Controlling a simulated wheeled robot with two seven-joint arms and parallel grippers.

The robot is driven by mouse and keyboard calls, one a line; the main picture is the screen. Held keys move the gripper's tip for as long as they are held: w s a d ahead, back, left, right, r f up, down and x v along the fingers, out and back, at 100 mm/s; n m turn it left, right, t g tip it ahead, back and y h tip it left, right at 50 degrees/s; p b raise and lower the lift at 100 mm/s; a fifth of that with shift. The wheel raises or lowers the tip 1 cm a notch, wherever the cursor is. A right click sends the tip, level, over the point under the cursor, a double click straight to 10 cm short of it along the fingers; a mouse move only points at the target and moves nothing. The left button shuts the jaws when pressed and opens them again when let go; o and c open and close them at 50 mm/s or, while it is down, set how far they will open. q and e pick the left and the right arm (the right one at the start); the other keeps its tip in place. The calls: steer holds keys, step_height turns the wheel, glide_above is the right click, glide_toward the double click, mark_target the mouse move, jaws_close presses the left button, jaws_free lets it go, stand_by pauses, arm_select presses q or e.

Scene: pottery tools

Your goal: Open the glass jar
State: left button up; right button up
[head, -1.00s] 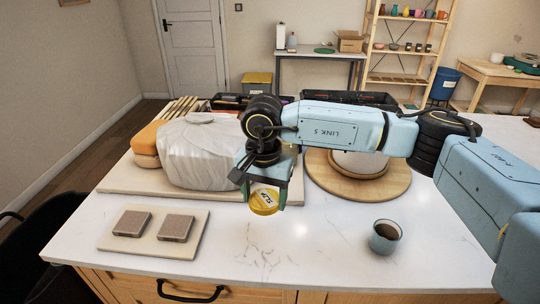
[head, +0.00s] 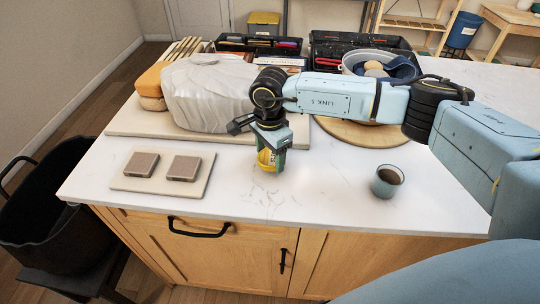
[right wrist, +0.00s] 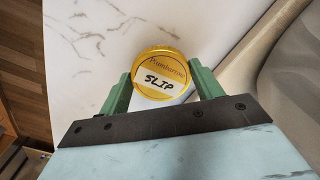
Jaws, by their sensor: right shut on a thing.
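The jar's round gold lid (right wrist: 161,73), marked "SLIP", sits between the green fingers of my right gripper (right wrist: 164,88) in the right wrist view. A strip of pale jar body (right wrist: 150,98) shows below the lid. In the head view my right gripper (head: 270,164) points down over the white counter, shut on the jar (head: 265,160), whose yellow top shows between the fingers. The gripper hides most of the jar. I cannot tell whether the fingers press on the lid or the body, or whether the jar touches the counter. My left gripper is out of view.
A covered lump (head: 207,92) rests on a board behind and left of the jar. Two brown blocks (head: 141,164) (head: 184,168) lie on a small slab at left. A dark-filled cup (head: 387,181) stands at right. A round wooden board (head: 345,134) lies behind my arm.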

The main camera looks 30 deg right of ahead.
mark_target(270, 158)
steer(key=shift+f, duration=0.95)
steer(key=o, duration=0.6)
steer(key=shift+f, duration=0.15)
steer(key=o, duration=0.5)
steer(key=shift+r, duration=0.5)
step_height(270, 158, up, 12)
steer(key=shift+f+b, duration=0.25)
steer(key=shift+b, duration=0.15)
